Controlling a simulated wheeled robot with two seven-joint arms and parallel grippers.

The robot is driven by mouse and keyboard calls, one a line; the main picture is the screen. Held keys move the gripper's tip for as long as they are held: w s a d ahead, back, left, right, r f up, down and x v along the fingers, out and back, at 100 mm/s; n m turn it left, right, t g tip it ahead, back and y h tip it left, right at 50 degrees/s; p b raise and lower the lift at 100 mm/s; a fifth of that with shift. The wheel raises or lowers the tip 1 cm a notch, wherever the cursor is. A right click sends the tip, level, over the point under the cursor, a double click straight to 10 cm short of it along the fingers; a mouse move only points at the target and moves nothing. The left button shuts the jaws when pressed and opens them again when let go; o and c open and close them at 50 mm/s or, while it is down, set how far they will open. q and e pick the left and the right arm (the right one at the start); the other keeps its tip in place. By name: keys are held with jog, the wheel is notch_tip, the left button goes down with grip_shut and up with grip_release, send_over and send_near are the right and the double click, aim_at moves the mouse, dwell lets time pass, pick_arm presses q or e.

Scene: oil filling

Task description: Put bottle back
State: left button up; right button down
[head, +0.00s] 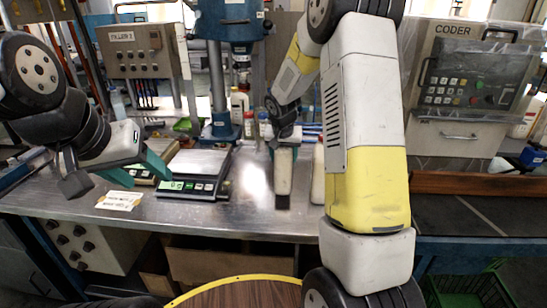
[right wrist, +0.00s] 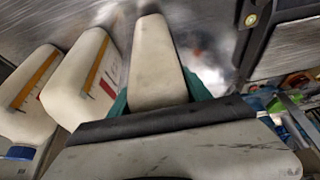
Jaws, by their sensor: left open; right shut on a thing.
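My right gripper (head: 286,142) is shut on a pale cream bottle (head: 284,176). The bottle is upright over the steel bench, right of the scale; I cannot tell whether its base touches the surface. In the right wrist view the held bottle (right wrist: 157,62) shows between green fingers, partly hidden by the gripper body. A second cream bottle (head: 318,176) stands just right of it, partly behind my right arm. The right wrist view shows two labelled cream bottles, one nearer (right wrist: 82,80) and one farther left (right wrist: 27,92). My left gripper (head: 138,173) is open and empty, left of the scale.
A scale (head: 195,172) with a green display sits mid-bench (head: 240,210). A blue drill-press-like stand (head: 220,128) is behind it. Control boxes stand at back left (head: 135,50) and right, the latter marked CODER (head: 470,75). Bench front around the held bottle is clear.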

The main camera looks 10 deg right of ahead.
aim_at(282, 148)
jog(key=shift+a+f, duration=0.15)
jog(key=shift+f, duration=1.5)
jog(key=shift+c, duration=2.4)
grip_release()
jog(key=shift+f, duration=0.1)
jog(key=shift+s, duration=0.1)
jog(key=v, duration=1.2)
jog(key=s+a+r+n+y, duration=0.1)
jog(key=s+r, duration=0.3)
jog(key=s, duration=0.5)
jog(key=s+a+r+n+t+y, duration=0.1)
jog(key=s+r, duration=0.3)
jog(key=s, duration=0.5)
jog(key=s+a+r+n+y, duration=0.1)
jog(key=s+r, duration=0.3)
jog(key=s, duration=0.5)
jog(key=shift+s+n+t+y, duration=0.3)
jog(key=shift+n+t, duration=0.1)
jog(key=shift+n, duration=0.2)
